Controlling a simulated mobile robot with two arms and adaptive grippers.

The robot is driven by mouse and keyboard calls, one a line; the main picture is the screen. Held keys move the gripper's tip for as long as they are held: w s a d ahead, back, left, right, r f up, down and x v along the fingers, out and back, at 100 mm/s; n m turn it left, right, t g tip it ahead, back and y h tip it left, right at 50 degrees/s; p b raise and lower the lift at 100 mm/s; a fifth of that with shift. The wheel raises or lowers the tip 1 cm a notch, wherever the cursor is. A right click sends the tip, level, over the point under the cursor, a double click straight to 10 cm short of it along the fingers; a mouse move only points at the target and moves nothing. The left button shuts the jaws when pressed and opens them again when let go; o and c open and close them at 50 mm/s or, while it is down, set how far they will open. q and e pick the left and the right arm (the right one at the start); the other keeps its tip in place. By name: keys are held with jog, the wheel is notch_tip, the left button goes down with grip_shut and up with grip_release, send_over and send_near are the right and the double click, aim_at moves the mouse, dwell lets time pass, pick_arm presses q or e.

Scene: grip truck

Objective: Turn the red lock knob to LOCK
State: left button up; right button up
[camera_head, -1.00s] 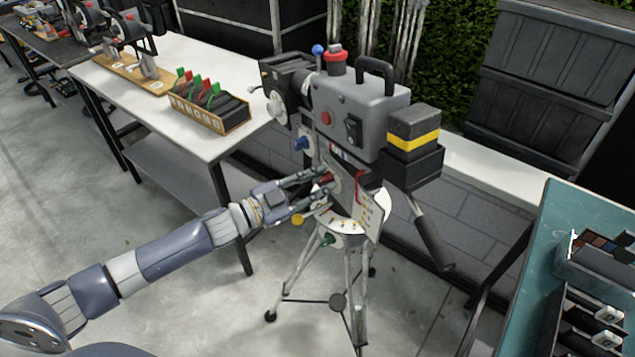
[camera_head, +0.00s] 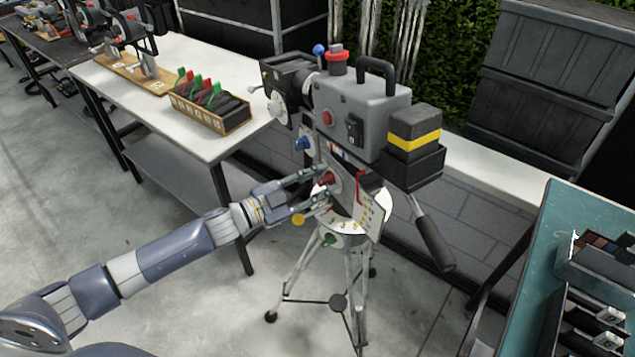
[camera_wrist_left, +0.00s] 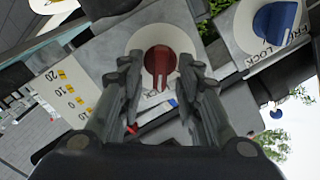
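The red lock knob (camera_head: 327,178) sits on a white round dial on the side of the camera head's mount. In the left wrist view the red knob (camera_wrist_left: 158,66) lies between and beyond my two fingertips, with part of a label visible below it. My left gripper (camera_head: 312,187) is open in front of the knob, its fingers spread to either side; in the wrist view the gripper (camera_wrist_left: 160,75) shows a clear gap around the knob. I cannot tell whether a finger touches it. My right gripper is not in view.
A blue knob (camera_head: 303,143) is above the red one; its FRI and LOCK lettering shows in the wrist view. Yellow (camera_head: 298,220) and green (camera_head: 328,239) knobs are below. The tripod (camera_head: 350,290) stands on open floor beside a white table (camera_head: 150,110).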

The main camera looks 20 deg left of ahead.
pick_arm(q)
jog(key=v, duration=1.2)
dwell(0.5)
jog(key=a+f+n+y, duration=0.3)
jog(key=a+f+y, duration=0.15)
jog(key=f, duration=0.45)
jog(key=a+f+n+y, duration=0.3)
jog(key=a+f, duration=0.2)
jog(key=f, duration=0.5)
jog(key=s+a+f+n+g+y, duration=0.15)
jog(key=s+f, duration=0.25)
jog(key=f, duration=0.4)
jog(key=s+a+f+n+g+y, duration=0.15)
jog(key=s+f, duration=0.25)
jog(key=f, duration=0.4)
jog(key=s+d+f+n+g+y, duration=0.2)
jog(key=s+d+f+g, duration=0.2)
jog(key=s+f, duration=0.95)
jog(key=s+d+f+g, duration=0.2)
jog(key=s+d, duration=0.1)
jog(key=s, duration=0.3)
jog(key=s+d+f+g, duration=0.1)
jog(key=s+d+f, duration=0.2)
jog(key=s, duration=0.4)
jog(key=s+d+f+n+g, duration=0.1)
jog(key=s+d+f+g, duration=0.1)
jog(key=s, duration=0.5)
jog(key=shift+d+f+g+h, duration=0.25)
jog(key=shift+d+g+h, duration=0.1)
jog(key=shift+d, duration=0.45)
